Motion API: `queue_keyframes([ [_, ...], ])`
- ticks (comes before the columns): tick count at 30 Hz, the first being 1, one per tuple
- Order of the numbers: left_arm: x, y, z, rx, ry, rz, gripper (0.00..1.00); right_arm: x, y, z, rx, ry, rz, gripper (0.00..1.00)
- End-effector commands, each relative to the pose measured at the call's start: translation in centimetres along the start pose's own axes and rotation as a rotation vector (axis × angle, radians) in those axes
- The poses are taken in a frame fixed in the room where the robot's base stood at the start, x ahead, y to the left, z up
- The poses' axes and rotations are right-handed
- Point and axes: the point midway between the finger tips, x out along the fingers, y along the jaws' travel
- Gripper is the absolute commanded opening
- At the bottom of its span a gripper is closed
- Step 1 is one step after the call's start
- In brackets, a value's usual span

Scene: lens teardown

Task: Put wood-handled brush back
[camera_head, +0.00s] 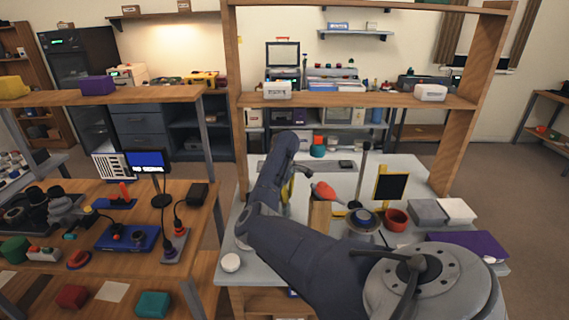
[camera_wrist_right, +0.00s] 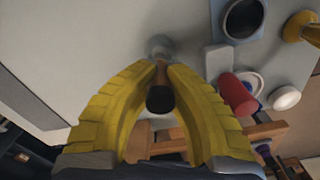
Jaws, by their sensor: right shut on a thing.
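The wood-handled brush (camera_wrist_right: 160,98) is between the yellow fingers of my right gripper (camera_wrist_right: 161,66) in the right wrist view. A dark rounded end points toward the camera, with a short brown part and a pale blurred end beyond the fingertips. The fingers are closed in on its brown part. In the head view my right gripper (camera_head: 287,188) is over the light bench (camera_head: 402,172), mostly behind my own arm, and the brush cannot be made out there. My left gripper is in neither view.
A wooden block (camera_head: 319,216) and a red item (camera_head: 324,190) stand right of the gripper. Further right are a blue-rimmed round part (camera_head: 363,220), a red-brown cup (camera_head: 396,219), a black panel with yellow edges (camera_head: 390,186) and grey boxes (camera_head: 428,211). A wooden shelf frame (camera_head: 360,99) spans the bench.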

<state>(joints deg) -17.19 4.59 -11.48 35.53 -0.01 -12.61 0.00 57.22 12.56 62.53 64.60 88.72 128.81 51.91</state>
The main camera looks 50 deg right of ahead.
Motion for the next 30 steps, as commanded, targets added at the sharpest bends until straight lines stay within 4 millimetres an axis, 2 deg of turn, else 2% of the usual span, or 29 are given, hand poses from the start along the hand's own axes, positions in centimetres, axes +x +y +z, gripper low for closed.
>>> queue_keyframes([
  [5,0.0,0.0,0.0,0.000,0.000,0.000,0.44,0.5,0.0,0.0,0.000,0.000,-0.001,0.00],
  [6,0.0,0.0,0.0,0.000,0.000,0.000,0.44,0.4,0.0,0.0,0.000,0.000,0.000,0.13],
  [11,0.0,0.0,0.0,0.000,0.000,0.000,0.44,0.4,0.0,0.0,0.000,0.000,-0.001,0.31],
  [22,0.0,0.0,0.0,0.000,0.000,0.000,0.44,-0.3,0.0,-0.1,-0.001,0.001,0.001,0.31],
  [26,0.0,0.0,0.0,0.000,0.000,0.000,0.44,-1.9,0.0,-0.1,0.000,0.003,0.001,0.31],
  [30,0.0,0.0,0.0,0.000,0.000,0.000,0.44,-4.5,0.0,-0.2,0.000,0.004,0.001,0.31],
])
